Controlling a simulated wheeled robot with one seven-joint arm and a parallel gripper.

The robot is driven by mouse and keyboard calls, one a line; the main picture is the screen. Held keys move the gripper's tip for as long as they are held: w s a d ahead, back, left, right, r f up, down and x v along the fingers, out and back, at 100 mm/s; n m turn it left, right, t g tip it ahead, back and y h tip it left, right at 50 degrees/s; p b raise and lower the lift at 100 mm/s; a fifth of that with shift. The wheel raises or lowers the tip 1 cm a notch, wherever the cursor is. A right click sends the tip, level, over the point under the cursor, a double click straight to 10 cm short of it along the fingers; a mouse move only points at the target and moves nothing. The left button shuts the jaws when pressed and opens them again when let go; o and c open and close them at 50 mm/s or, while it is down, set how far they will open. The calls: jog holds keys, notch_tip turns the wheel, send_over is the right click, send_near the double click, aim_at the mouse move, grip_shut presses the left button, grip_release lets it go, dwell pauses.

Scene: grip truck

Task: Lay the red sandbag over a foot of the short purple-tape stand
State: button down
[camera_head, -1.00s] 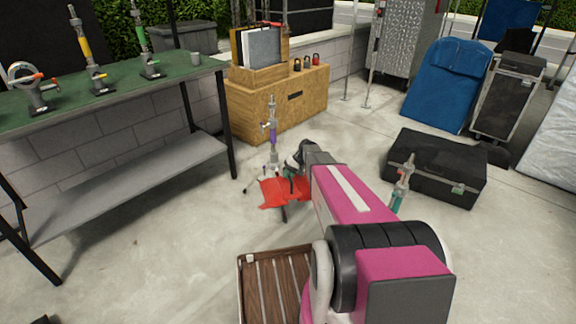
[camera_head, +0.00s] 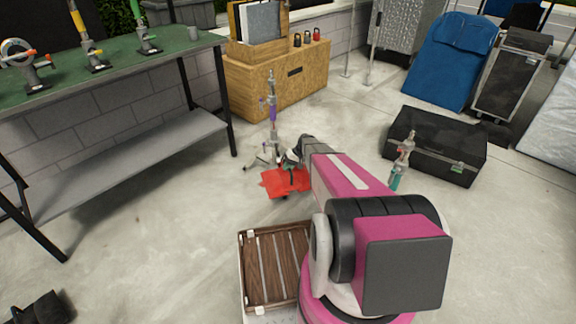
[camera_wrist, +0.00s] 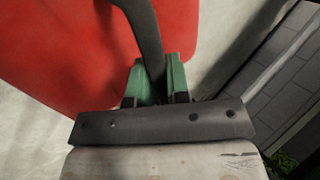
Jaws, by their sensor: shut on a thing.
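The short purple-tape stand (camera_head: 272,112) stands upright on the concrete in the head view, in front of the wooden cabinet. Its feet (camera_head: 262,162) spread low on the floor. The red sandbag (camera_head: 284,183) is just in front of the stand's base, below my gripper (camera_head: 294,163). In the wrist view my gripper (camera_wrist: 160,85) is shut on the sandbag's dark strap, with the red bag (camera_wrist: 60,50) filling the left. The arm hides part of the bag. I cannot tell whether the bag touches a foot or the floor.
A green-topped workbench (camera_head: 110,62) stands at left. A wooden cabinet (camera_head: 262,92) is behind the stand. A teal-tape stand (camera_head: 401,162) and black case (camera_head: 437,145) are at right. A slatted wooden tray (camera_head: 272,265) is in front. Open floor lies left of the sandbag.

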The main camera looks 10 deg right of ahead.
aim_at(300, 171)
jog(key=shift+f, duration=7.75)
jog(key=c, duration=1)
grip_release()
jog(key=v, duration=1)
jog(key=shift+s+d+r, duration=0.1)
jog(key=shift+d+r, duration=0.05)
jog(key=shift+r, duration=0.2)
jog(key=s+a+r+h, duration=0.2)
jog(key=s+a+r, duration=0.1)
jog(key=s+r, duration=0.6)
jog(key=s+a+r+h, duration=0.2)
jog(key=s+a+r, duration=0.1)
jog(key=s+r, duration=0.7)
jog(key=s+a+r+m+h, duration=0.1)
jog(key=s+a+r+h, duration=0.1)
jog(key=s+r, duration=0.8)
jog(key=shift+s+a+r+t+h, duration=0.1)
jog(key=shift+a+r+t+h, duration=0.1)
jog(key=shift+r, duration=0.4)
jog(key=shift+s+a+r+t+h, duration=0.15)
jog(key=shift+a+r+t+h, duration=0.1)
jog(key=shift+r, duration=0.35)
